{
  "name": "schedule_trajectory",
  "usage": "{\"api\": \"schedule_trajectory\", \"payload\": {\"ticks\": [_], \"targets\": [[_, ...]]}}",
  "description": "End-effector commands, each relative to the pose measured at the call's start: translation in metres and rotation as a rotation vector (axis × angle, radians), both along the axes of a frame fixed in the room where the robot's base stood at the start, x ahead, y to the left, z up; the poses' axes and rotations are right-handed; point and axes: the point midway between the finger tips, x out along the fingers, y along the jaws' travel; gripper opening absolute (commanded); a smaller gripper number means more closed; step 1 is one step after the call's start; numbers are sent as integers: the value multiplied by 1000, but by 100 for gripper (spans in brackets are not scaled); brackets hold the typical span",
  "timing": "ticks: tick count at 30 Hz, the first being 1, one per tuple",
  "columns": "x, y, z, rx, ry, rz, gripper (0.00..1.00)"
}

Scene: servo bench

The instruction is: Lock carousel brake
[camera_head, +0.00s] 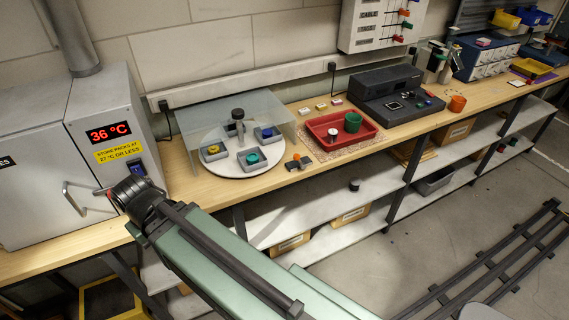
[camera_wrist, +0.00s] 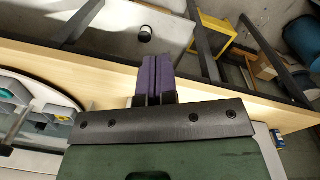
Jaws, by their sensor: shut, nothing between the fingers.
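The carousel (camera_head: 217,164) is a round pale turntable on the bench, under a clear guard. It bears several grey trays and a dark-topped central post (camera_head: 238,120). I cannot make out the orange knob in the wrist view.
A clear guard (camera_head: 215,105) covers the carousel's back and top. A red tray (camera_head: 372,138) and a black machine (camera_head: 395,95) stand to its right. A grey cabinet (camera_head: 40,165) reading 36 °C stands left. A black puck (camera_wrist: 145,34) lies on the lower shelf.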

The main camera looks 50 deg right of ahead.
Motion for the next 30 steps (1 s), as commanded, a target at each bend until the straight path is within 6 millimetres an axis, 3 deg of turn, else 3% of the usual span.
{"api": "schedule_trajectory", "payload": {"ticks": [2, 5, 6, 9, 12, 15, 19, 30], "targets": [[6, -36, -35, -130, 3, -32, 0], [11, -118, -76, -448, 26, -101, 0], [10, -156, -86, -602, 46, -132, 0], [1, -235, -90, -979, 117, -198, 0], [-11, -283, -76, -1281, 196, -239, 0], [-17, -304, -58, -1463, 251, -255, 0], [-20, -309, -42, -1532, 273, -258, 0], [-23, -317, -40, -1528, 273, -258, 0]]}}
